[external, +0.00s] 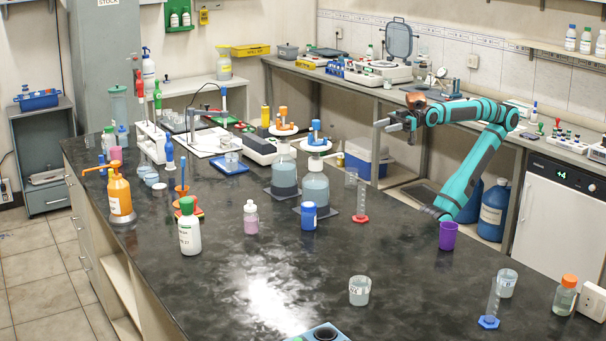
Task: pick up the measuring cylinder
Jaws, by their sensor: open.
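Two clear measuring cylinders stand upright on the dark bench. One measuring cylinder with a red base (361,203) is near the bench's far right edge, beside the large bottles. The other measuring cylinder with a blue base (491,302) is at the near right. My gripper (380,124) is open and empty, pointing left in the picture. It is raised and appears above the red-based cylinder, apart from it. The exact distance between them cannot be told from this one view.
A beaker (359,291) stands in front. The bench's middle front is mostly clear.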

